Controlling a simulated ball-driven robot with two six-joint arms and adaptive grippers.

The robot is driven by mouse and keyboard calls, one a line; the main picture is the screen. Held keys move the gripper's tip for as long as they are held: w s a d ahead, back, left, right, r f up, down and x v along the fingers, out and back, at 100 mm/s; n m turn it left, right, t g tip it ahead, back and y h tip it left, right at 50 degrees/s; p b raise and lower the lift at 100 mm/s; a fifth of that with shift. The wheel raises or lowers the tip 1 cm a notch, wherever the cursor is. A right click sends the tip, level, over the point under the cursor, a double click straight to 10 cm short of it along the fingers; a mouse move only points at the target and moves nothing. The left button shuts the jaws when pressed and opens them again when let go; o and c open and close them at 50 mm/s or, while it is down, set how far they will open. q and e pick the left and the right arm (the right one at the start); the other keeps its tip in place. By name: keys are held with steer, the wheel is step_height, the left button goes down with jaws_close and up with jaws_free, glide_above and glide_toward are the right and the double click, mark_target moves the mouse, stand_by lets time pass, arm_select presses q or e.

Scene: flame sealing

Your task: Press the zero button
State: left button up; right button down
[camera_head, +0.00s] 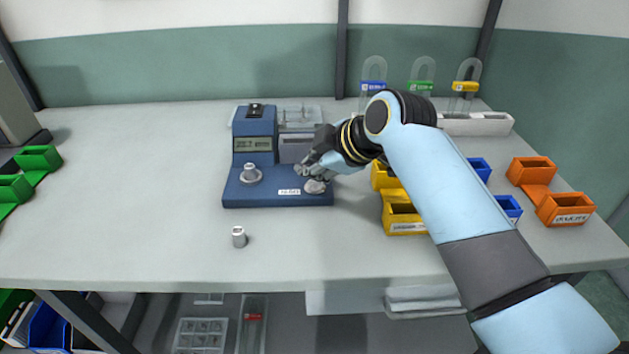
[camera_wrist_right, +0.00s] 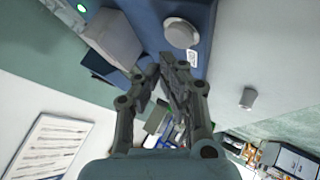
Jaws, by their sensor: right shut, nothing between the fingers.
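The blue bench device (camera_head: 235,190) stands on the table and has a small display (camera_head: 253,144) on its upright part. A metal knob-like piece (camera_head: 250,174) sits on its left deck. A pale label (camera_head: 289,191) is on its front right; I cannot read it. A round grey button (camera_head: 315,187) lies right of the label, partly covered by my right gripper (camera_head: 305,170). The gripper is shut and empty, its tips close above the button; contact cannot be told. The wrist view shows the shut fingers (camera_wrist_right: 165,68) over the device (camera_wrist_right: 205,20). My left gripper is out of view.
A small metal cylinder (camera_head: 239,238) stands on the table in front of the device. Yellow bins (camera_head: 407,228) stand right of it, with orange bins (camera_head: 568,218) farther right. Green bins (camera_head: 38,158) are at the left. The table's left middle is clear.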

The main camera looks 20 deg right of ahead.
mark_target(312, 185)
steer(key=shift+f, duration=0.35)
steer(key=shift+f, duration=0.55)
stand_by(0.5)
steer(key=shift+r, duration=0.1)
steer(key=shift+r+p, duration=0.9)
steer(key=shift+r, duration=0.05)
step_height(312, 185, up, 6)
steer(key=p, duration=0.6)
stand_by(0.4)
